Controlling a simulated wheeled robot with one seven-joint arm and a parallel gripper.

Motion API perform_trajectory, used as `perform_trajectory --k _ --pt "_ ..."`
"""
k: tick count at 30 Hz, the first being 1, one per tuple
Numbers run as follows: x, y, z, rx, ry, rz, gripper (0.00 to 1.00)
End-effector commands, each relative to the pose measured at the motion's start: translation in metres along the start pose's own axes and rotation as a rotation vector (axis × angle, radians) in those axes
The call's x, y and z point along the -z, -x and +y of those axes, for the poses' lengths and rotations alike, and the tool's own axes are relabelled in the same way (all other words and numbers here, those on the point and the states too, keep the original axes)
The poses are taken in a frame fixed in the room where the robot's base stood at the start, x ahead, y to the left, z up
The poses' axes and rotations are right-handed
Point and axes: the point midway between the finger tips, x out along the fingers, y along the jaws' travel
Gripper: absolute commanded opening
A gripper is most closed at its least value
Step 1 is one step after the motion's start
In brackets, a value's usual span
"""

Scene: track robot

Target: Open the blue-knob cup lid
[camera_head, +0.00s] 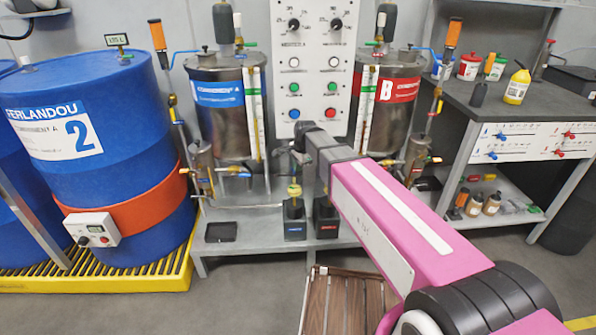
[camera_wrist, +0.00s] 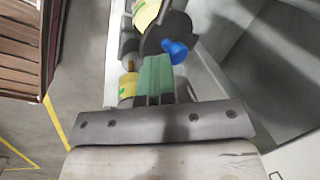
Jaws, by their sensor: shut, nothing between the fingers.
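In the wrist view a blue knob (camera_wrist: 175,48) stands out from a dark round lid (camera_wrist: 158,38). My gripper (camera_wrist: 157,62) reaches up from the bottom of that view with its green fingers together and empty. The fingertips overlap the lower edge of the lid in the picture, close below the knob; I cannot tell whether they touch. The cup under the lid is mostly hidden. In the head view my pink arm reaches toward the bench, and the fingers are hard to make out. A small dark cup with a blue label (camera_head: 294,229) stands below the arm's end.
A similar cup with a red label (camera_head: 326,228) stands beside it. Behind are two steel tanks, A (camera_head: 222,110) and B (camera_head: 388,110), and a white control panel (camera_head: 313,65). A blue drum (camera_head: 95,145) stands left. A slatted wooden pallet (camera_head: 343,300) lies on the floor.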

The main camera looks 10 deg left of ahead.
Motion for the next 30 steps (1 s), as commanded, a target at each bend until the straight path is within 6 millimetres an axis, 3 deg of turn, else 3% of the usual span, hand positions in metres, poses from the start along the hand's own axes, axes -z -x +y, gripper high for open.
perform_trajectory --k 15,30 --pt "0.016 0.011 -0.032 0.002 0.0 0.0 0.0" --pt "0.021 0.012 -0.04 0.001 0.001 0.0 0.0"
